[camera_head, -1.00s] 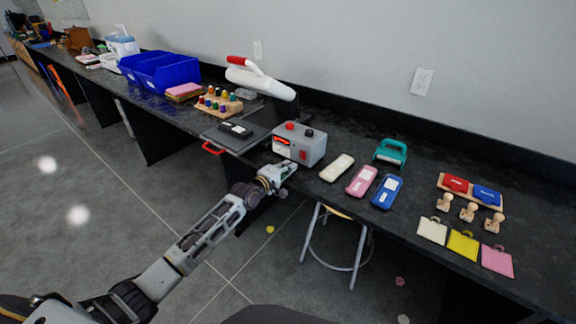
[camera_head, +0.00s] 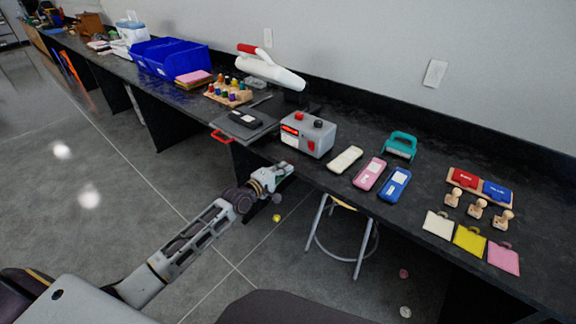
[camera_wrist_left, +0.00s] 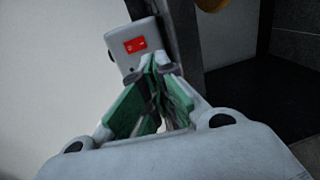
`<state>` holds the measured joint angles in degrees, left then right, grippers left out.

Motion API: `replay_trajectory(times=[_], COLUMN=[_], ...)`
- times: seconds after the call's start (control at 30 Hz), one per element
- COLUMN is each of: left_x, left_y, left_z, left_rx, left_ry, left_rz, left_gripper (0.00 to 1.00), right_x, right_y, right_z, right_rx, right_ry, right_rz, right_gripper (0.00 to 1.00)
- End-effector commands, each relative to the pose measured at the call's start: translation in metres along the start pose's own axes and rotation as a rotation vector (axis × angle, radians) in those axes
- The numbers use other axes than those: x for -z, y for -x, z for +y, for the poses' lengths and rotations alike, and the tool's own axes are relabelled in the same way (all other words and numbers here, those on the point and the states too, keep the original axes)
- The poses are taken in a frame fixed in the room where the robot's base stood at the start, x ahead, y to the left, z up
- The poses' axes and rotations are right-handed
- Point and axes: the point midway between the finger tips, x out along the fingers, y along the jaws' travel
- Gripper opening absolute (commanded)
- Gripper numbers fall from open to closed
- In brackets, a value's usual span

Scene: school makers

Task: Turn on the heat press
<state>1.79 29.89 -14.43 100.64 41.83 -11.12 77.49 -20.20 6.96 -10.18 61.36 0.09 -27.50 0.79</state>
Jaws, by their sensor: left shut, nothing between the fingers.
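The heat press stands on the black counter. Its grey control box (camera_head: 308,135) has a red display on the front and a red and a black knob on top. Its white upper arm (camera_head: 270,70) with a red handle is raised over the dark lower plate (camera_head: 243,125). My left gripper (camera_head: 288,169) is in front of the counter edge, below and apart from the control box. In the left wrist view the left gripper (camera_wrist_left: 160,65) is shut and empty, its green fingers pointing toward the control box (camera_wrist_left: 137,46) with its red display. My right gripper is not in view.
White, pink and blue devices (camera_head: 369,172) lie right of the box, near a teal object (camera_head: 400,146). Stamps (camera_head: 477,207) and coloured tags sit further right. Blue bins (camera_head: 170,58) stand left. A stool (camera_head: 340,235) is under the counter.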

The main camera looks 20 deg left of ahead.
Motion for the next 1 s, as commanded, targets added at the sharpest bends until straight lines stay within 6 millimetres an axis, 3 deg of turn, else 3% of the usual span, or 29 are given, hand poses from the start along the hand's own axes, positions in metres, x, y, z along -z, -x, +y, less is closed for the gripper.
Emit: replay_trajectory(times=[0.4,1.0], left_x=[0.000,-0.001], left_y=[0.021,0.022], left_z=[-0.006,-0.006], left_rx=[0.000,0.002], left_ry=[0.000,-0.002], left_rz=[0.000,-0.001], left_gripper=[0.00,0.00], right_x=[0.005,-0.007], right_y=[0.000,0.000], right_z=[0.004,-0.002], right_rx=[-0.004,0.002], right_ry=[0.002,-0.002], right_rz=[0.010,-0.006], right_gripper=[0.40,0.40])
